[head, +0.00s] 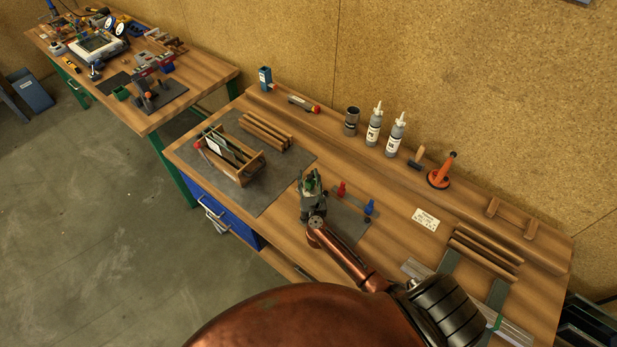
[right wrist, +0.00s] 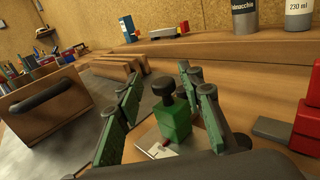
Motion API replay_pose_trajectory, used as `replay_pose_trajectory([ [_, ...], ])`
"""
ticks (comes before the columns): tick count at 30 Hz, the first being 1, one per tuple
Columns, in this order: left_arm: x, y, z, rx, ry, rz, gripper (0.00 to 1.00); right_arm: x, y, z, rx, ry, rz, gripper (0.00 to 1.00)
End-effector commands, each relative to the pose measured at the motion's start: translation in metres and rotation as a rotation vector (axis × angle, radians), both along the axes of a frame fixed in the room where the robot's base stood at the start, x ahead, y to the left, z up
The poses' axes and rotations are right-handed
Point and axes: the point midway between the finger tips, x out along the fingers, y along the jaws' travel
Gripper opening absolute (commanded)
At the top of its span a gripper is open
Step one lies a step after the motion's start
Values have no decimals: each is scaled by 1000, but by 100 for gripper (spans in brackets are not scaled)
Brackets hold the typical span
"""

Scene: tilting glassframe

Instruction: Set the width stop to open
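A green block with a black knob (right wrist: 172,122) stands upright between the fingers of my right gripper in the right wrist view. I take it to be part of the width stop, but cannot be sure. My right gripper (right wrist: 158,105) is open, with one finger on each side of the block. The right finger looks close to it; contact is unclear. In the head view my right gripper (head: 311,184) is over the workbench and mostly hides the green block. A red piece (head: 342,188) and a blue piece (head: 369,207) stand to its right. My left gripper is not in view.
A wooden holder with panes (head: 247,170) and wooden strips (head: 268,132) lie left on a grey mat (head: 290,177). Bottles (head: 396,134), a dark can (head: 351,121) and an orange-handled tool (head: 440,173) stand behind. A white card (head: 426,220) lies right.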

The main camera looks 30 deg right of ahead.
Motion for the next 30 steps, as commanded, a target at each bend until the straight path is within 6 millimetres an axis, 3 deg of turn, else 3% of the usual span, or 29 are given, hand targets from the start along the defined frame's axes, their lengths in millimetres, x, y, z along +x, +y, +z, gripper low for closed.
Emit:
replay_pose_trajectory([
  [8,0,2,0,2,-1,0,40,-8,2,-1,2,1,-1,35],
  [21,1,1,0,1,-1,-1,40,-85,35,-1,2,2,-1,35],
  [30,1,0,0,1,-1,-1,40,-111,46,0,1,0,1,35],
])
